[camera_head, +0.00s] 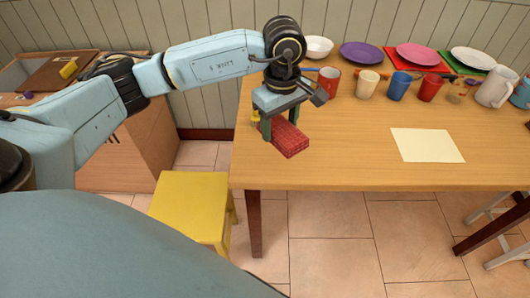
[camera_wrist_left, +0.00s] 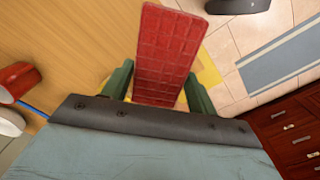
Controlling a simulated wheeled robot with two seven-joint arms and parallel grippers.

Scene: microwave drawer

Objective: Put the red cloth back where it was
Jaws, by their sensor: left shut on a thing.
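The red cloth (camera_head: 285,138) is a flat folded block with a grid pattern. My left gripper (camera_head: 279,121) is shut on it near the left end of the wooden table (camera_head: 340,172). In the left wrist view the cloth (camera_wrist_left: 168,48) extends out between the green fingers of the gripper (camera_wrist_left: 158,88). I cannot tell from the head view whether the cloth touches the tabletop or hangs just above it. My right gripper is not in view.
A cream sheet (camera_head: 427,145) lies on the table at the right. Bowls, plates and several cups, including a red mug (camera_head: 329,81), stand along the back. A yellow stool (camera_head: 190,205) stands left of the table. The front middle of the tabletop is clear.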

